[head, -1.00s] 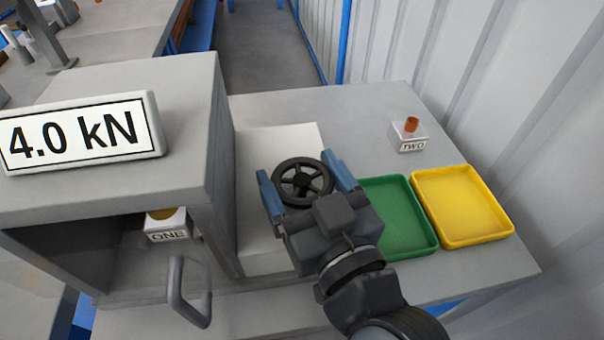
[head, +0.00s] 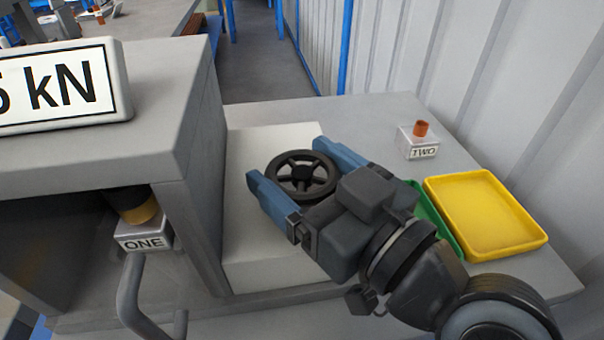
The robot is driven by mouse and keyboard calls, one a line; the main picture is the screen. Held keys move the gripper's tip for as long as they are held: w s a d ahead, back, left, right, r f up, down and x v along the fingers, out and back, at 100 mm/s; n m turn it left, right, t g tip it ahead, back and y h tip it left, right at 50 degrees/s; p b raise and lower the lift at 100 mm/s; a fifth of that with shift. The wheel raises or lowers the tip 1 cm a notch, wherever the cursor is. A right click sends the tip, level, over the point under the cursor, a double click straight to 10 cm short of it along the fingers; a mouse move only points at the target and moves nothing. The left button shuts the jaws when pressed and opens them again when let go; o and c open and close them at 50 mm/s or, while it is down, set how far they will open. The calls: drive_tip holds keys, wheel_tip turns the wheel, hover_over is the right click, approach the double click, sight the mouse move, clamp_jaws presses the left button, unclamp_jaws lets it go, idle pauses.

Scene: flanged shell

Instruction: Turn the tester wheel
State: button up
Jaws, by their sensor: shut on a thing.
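The tester wheel (head: 303,174) is black with spokes and lies on the white block (head: 262,250) beside the grey tester housing. My gripper (head: 287,161) has its two blue fingers on opposite sides of the wheel's rim and is shut on it. The tester's display (head: 60,88) is cut off at the left edge; the visible part ends in a digit and "kN". The specimen marked ONE (head: 143,235), with a dark and yellow top, sits at the opening under the display.
A grey handle (head: 135,290) stands in front of the opening. The block marked TWO (head: 418,146), with an orange piece on top, stands at the back right. A yellow tray (head: 487,215) lies right; a green tray (head: 447,232) is mostly hidden behind my arm. Corrugated wall at right.

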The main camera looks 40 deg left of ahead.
drive_tip(key=o, duration=0.9)
drive_tip(key=shift+d, duration=0.15)
drive_tip(key=d, duration=0.3)
drive_tip(key=s+d, duration=0.1)
drive_tip(key=d, duration=0.3)
drive_tip(key=shift+s+d, duration=0.2)
